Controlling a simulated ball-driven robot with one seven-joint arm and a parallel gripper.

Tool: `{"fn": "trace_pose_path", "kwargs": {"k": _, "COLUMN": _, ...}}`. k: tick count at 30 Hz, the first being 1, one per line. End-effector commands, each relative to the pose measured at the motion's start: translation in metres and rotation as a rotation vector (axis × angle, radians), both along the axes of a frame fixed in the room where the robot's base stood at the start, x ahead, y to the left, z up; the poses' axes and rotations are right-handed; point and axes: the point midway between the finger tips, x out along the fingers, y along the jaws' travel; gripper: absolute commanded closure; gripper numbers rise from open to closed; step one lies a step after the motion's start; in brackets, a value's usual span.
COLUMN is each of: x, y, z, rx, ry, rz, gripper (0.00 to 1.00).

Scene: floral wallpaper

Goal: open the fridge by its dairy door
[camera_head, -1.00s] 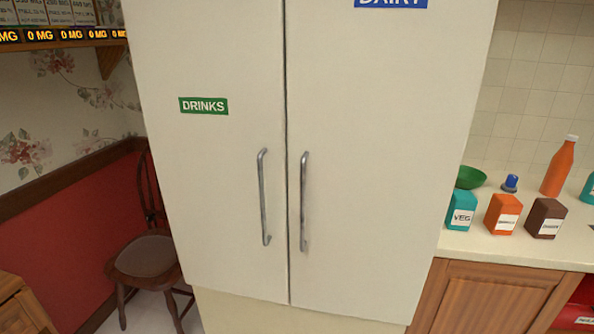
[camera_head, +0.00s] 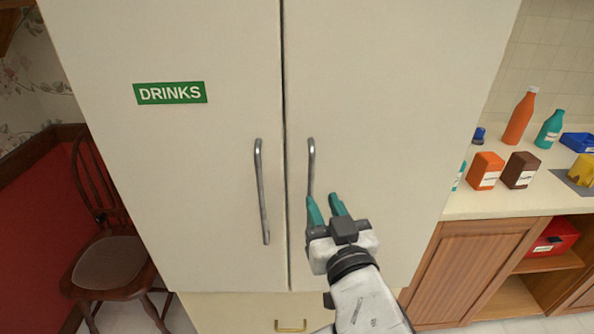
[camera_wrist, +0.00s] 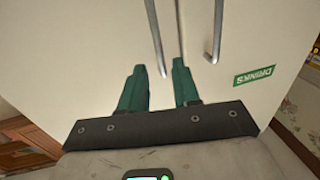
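The fridge's right door (camera_head: 400,110) is the dairy door, and it is shut beside the left door (camera_head: 170,180) with its green DRINKS label. The DAIRY label is out of view now. The dairy door's grey bar handle (camera_head: 311,155) stands upright near the seam, its lower part hidden behind my gripper (camera_head: 324,199). My gripper is open, with two green fingers pointing at the door. In the wrist view, which is upside down, the dairy handle (camera_wrist: 155,35) reaches down between the fingertips (camera_wrist: 158,65). I cannot tell how deep it sits between them.
The drinks door's handle (camera_head: 262,190) is close by on the left. A wooden chair (camera_head: 110,260) stands left of the fridge. A counter (camera_head: 500,203) with several bottles and boxes is on the right. A low handle (camera_head: 291,328) shows below the doors.

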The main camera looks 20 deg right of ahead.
Motion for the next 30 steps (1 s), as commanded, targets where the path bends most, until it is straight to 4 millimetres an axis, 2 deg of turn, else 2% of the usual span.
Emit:
{"fn": "trace_pose_path", "kwargs": {"k": 9, "x": 0.058, "y": -0.008, "z": 0.002, "rx": -0.001, "ry": 0.002, "rz": -0.002, "gripper": 0.69}}
{"fn": "trace_pose_path", "kwargs": {"k": 15, "x": 0.083, "y": -0.01, "z": 0.001, "rx": -0.001, "ry": 0.003, "rz": -0.001, "gripper": 0.69}}
{"fn": "trace_pose_path", "kwargs": {"k": 21, "x": 0.093, "y": -0.012, "z": -0.001, "rx": -0.001, "ry": 0.004, "rz": 0.0, "gripper": 0.69}}
{"fn": "trace_pose_path", "kwargs": {"k": 28, "x": 0.093, "y": -0.012, "z": -0.001, "rx": -0.001, "ry": 0.003, "rz": 0.0, "gripper": 0.69}}
{"fn": "trace_pose_path", "kwargs": {"k": 30, "x": 0.093, "y": -0.012, "z": -0.001, "rx": -0.001, "ry": 0.003, "rz": 0.0, "gripper": 0.73}}
